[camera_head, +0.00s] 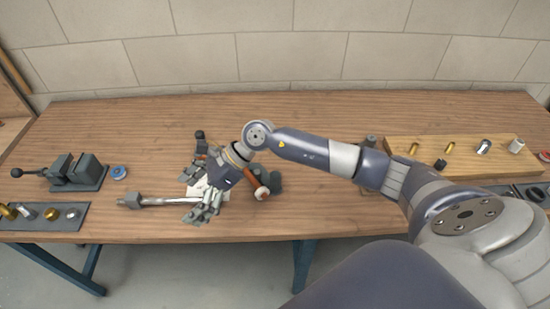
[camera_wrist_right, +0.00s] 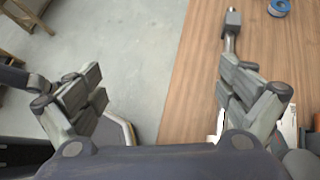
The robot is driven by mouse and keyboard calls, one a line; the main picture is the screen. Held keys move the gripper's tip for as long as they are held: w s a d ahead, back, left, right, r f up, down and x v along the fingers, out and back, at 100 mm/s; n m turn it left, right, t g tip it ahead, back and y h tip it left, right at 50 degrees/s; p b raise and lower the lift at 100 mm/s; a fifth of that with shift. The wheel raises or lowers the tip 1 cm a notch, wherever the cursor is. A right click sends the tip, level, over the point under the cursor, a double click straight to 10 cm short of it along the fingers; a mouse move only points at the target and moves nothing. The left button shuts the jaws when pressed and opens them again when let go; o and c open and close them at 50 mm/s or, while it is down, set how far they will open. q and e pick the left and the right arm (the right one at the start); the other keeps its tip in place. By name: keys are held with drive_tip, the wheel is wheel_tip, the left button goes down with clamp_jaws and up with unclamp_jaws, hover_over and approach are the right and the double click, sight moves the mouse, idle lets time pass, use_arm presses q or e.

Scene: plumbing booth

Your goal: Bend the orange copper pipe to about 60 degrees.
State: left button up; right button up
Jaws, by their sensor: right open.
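My right gripper (camera_head: 192,195) reaches in from the right and is open, with nothing between its fingers. In the wrist view its two spread fingers (camera_wrist_right: 165,88) straddle the table's front edge. An orange-brown tube-like piece (camera_head: 251,178), probably the copper pipe, lies just right of my gripper, partly hidden by it; its bend cannot be judged. A metal rod with a dark end block (camera_head: 160,201), apparently a tool handle, extends left from under the gripper; the rod (camera_wrist_right: 231,38) passes beside the right-hand finger in the wrist view. My left gripper is not in view.
A grey vise (camera_head: 77,172) and a blue-ringed roll (camera_head: 118,172) stand at left. A dark tray (camera_head: 48,224) with fittings lies at the front left. A wooden board (camera_head: 400,150) with fittings is at right. The back middle of the table (camera_head: 340,108) is clear.

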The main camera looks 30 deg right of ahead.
drive_tip(key=w+d+f+n+g+h, duration=0.1)
drive_tip(key=d+f+h, duration=0.15)
drive_tip(key=d, duration=0.35)
drive_tip(key=d+f+n+h, duration=0.1)
drive_tip(key=d+h, duration=0.2)
drive_tip(key=d, duration=0.3)
drive_tip(key=r+n+g+h, duration=0.1)
drive_tip(key=h, duration=0.4)
hover_over(275, 175)
drive_tip(key=shift+d, duration=0.2)
drive_tip(key=shift+w+a+f+b, duration=0.1)
drive_tip(key=shift+f+b, duration=2.05)
drive_tip(key=shift+f, duration=1.8)
drive_tip(key=c, duration=1.5)
drive_tip(key=shift+a, duration=0.1)
